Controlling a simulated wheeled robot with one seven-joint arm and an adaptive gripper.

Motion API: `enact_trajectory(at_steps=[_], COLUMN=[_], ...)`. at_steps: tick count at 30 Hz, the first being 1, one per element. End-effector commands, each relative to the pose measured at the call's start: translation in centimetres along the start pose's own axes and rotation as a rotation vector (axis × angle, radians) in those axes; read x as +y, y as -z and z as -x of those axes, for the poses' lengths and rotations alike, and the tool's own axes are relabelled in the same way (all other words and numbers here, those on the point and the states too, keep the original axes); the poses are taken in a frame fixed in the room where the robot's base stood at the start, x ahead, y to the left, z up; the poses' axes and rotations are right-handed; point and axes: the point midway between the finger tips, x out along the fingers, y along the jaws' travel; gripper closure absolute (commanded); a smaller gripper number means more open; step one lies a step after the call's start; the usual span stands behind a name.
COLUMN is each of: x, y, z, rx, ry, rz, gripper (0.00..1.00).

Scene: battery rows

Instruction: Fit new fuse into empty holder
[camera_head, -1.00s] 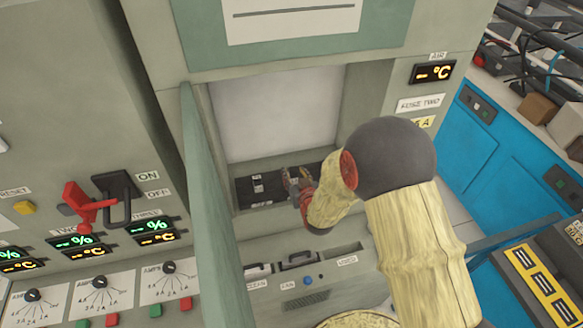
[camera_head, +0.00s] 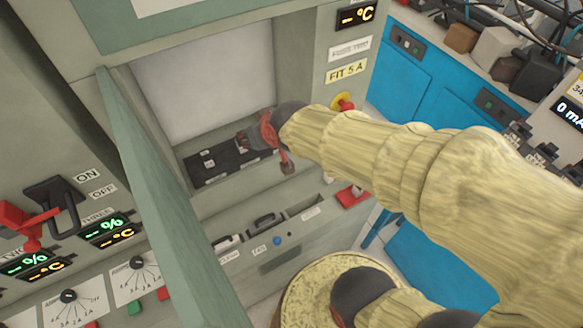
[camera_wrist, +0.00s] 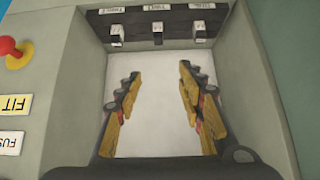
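A black holder block (camera_head: 225,160) lies on the floor of the open cabinet recess. The wrist view shows three labelled holder positions along its top edge, left (camera_wrist: 117,36), middle (camera_wrist: 157,34) and right (camera_wrist: 197,28), each with a small pale part. I cannot tell which is empty. My gripper (camera_head: 266,150) is at the right end of the block in the head view. In the wrist view my gripper (camera_wrist: 158,72) has its yellow-padded fingers spread wide, with only the pale back wall between them. I cannot make out a loose fuse.
A green door (camera_head: 165,200) stands open left of the recess. A yellow "FIT 5 A" label (camera_head: 346,71) and a red knob (camera_head: 342,102) are to its right. Below is a panel with slots and a blue button (camera_head: 278,241). Blue cabinets (camera_head: 440,85) stand at right.

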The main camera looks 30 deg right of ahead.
Motion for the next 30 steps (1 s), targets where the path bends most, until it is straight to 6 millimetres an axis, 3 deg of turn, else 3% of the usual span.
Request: enact_trajectory(at_steps=[1, 6, 9, 12, 23, 30], x=[0.0, 0.1, 0.2, 0.2, 0.2, 0.2], y=[-0.6, -4.9, -7.1, -8.4, -9.1, -11.0], z=[3.2, 11.0, 13.9, 15.5, 16.0, 14.0], rx=[-0.026, -0.154, -0.206, -0.239, -0.255, -0.255], ry=[0.000, -0.003, -0.004, -0.005, -0.005, -0.005], rz=[0.000, 0.002, 0.002, 0.002, 0.002, 0.002], gripper=[0.61, 0.61, 0.61, 0.61, 0.61, 0.61])
